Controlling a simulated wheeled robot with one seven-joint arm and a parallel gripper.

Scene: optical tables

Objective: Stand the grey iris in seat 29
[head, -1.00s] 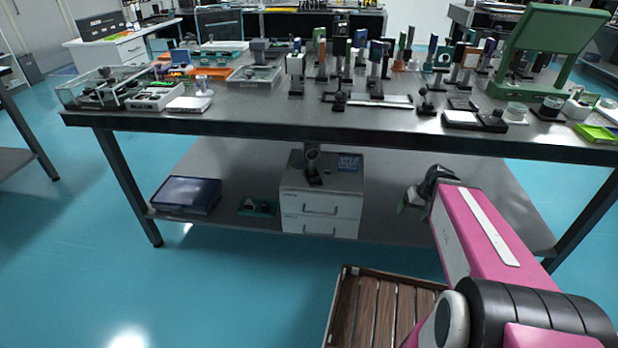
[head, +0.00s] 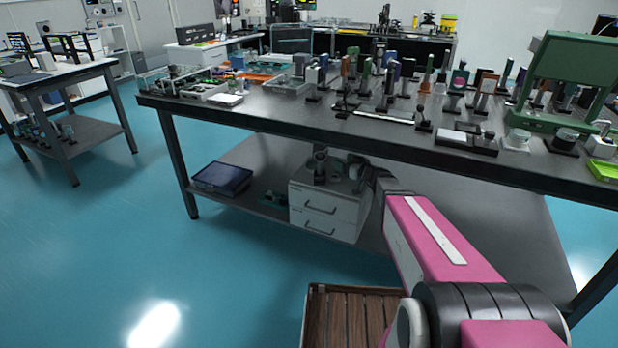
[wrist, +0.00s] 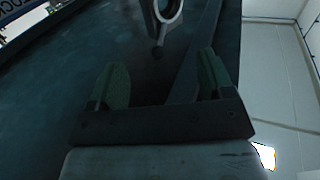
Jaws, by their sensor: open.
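A grey ring-shaped piece on a short stem, which looks like the grey iris (wrist: 168,10), shows at the top middle of the wrist view, beyond my fingertips. In the head view a dark grey piece, probably the same one (head: 320,164), stands on the white drawer unit under the table. My gripper (wrist: 163,80) is open and empty, with the piece ahead of the gap between its green fingers and apart from them. In the head view my gripper (head: 344,168) is just right of the piece, below the tabletop. I cannot make out seat 29.
The white drawer unit (head: 325,208) stands on the lower shelf, beside a dark blue case (head: 222,179). The tabletop (head: 290,108) above carries many posts and optics, and its front edge overhangs my arm. A slatted wooden crate (head: 345,318) is at the lower middle.

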